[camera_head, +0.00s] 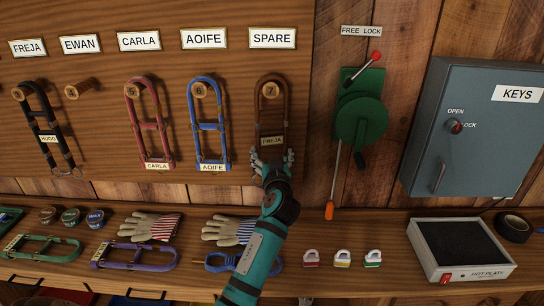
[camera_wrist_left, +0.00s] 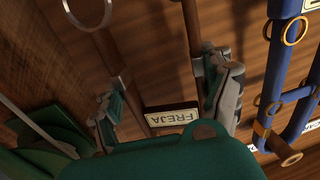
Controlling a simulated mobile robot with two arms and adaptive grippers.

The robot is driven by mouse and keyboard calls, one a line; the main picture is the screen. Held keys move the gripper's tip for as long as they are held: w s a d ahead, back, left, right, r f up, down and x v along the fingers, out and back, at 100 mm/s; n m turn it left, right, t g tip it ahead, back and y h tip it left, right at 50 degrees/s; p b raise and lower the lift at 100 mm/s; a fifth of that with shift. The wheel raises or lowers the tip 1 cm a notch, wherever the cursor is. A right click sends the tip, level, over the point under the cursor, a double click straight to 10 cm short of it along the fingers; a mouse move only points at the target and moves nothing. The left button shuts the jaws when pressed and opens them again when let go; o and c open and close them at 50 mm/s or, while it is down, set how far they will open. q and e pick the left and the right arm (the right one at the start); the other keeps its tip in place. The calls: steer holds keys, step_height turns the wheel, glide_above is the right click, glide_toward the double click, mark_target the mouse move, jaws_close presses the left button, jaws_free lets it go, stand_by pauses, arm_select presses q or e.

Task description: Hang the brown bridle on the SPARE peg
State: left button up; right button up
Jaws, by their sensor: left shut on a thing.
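The brown bridle (camera_head: 259,115) is upright against the board under the SPARE label (camera_head: 272,38). Its upper loop appears around the peg marked 7 (camera_head: 271,90), whose end shows inside the loop. I cannot tell how far the loop sits on the peg. Its FREJA tag (camera_head: 272,141) is near the lower end and shows upside down in the left wrist view (camera_wrist_left: 171,117). My left gripper (camera_head: 272,160) is shut on the bridle's lower end, with fingers at both sides of the straps in the left wrist view (camera_wrist_left: 165,95). My right gripper is not in view.
A blue bridle (camera_head: 221,125) hangs close left on peg 6, then a red one (camera_head: 132,120) and a black one (camera_head: 40,115). The EWAN peg (camera_head: 83,88) is bare. A green lever device (camera_head: 362,120) is at right. Gloves, bridles and padlocks lie on the shelf below.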

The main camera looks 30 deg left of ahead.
arm_select(q)
steer(key=shift+r, duration=0.15)
steer(key=o, duration=1.5)
steer(key=shift+o, duration=0.4)
steer(key=shift+f, duration=0.2)
steer(key=v, duration=1.2)
steer(key=shift+r, duration=0.2)
